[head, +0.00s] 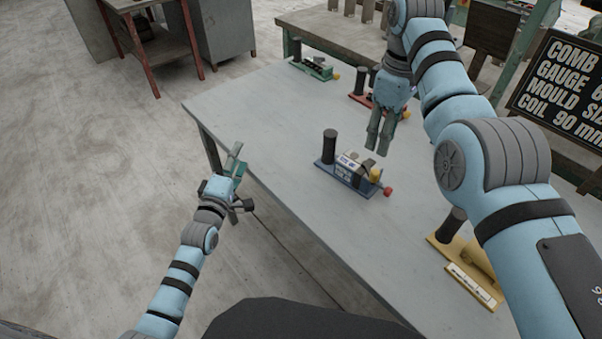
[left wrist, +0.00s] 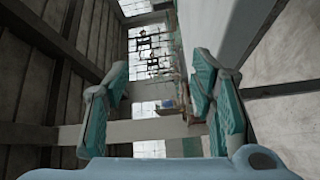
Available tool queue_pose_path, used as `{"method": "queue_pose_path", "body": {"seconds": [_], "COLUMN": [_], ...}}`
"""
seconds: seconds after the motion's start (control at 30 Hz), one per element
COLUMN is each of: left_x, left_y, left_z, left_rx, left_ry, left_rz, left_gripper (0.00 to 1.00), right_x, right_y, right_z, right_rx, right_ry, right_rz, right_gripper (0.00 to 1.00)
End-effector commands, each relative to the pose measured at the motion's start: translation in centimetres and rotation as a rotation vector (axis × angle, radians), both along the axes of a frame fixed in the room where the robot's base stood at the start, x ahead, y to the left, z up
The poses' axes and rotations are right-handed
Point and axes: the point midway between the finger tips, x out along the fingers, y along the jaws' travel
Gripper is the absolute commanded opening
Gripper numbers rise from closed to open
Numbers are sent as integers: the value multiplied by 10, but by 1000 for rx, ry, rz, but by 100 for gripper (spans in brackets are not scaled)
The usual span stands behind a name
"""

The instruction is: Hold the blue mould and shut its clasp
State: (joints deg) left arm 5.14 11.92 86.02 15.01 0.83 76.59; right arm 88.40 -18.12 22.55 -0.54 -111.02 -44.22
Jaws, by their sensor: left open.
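The blue mould (head: 345,181) lies on the grey table. It has a blue base, an upright black post at its left end, a pale block with a label, and yellow and red knobs at its right end. I cannot tell how its clasp stands. My left gripper (head: 239,172) is open and empty, off the table's left edge and apart from the mould. Its spread fingers show in the left wrist view (left wrist: 163,110). My right gripper (head: 378,150) points down above the table, just behind the mould and apart from it; its fingers are close together with nothing visible between them.
A yellow mould (head: 450,250) lies at the right, partly behind my right arm. A red mould (head: 358,99) and a green mould (head: 313,68) lie farther back. The grey table (head: 265,120) is bare left of the blue mould. A black sign (head: 565,90) stands at the right.

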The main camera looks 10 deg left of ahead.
Motion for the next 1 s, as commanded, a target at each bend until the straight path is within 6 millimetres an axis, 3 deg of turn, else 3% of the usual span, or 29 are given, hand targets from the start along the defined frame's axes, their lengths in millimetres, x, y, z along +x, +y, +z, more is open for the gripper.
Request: {"method": "queue_pose_path", "body": {"seconds": [0.03,0.1,0.2,0.3,0.47,0.8,1.0], "left_x": [-4,-15,-29,-39,-32,50,86], "left_y": [-42,-89,-136,-163,-178,-204,-215], "left_z": [11,13,21,31,37,37,37], "left_rx": [-267,-775,-1300,-1607,-1745,-1739,-1738], "left_ry": [0,72,173,248,286,286,285], "left_rz": [-46,-124,-203,-253,-275,-274,-274], "left_gripper": [51,51,51,51,51,51,51], "right_x": [0,0,0,0,0,0,0], "right_y": [0,0,0,0,0,0,0], "right_z": [0,0,0,0,0,0,0], "right_rx": [0,0,0,0,0,0,0], "right_ry": [0,0,0,0,0,0,0], "right_rz": [0,0,0,0,0,0,1], "right_gripper": [33,33,33,33,33,33,33]}}
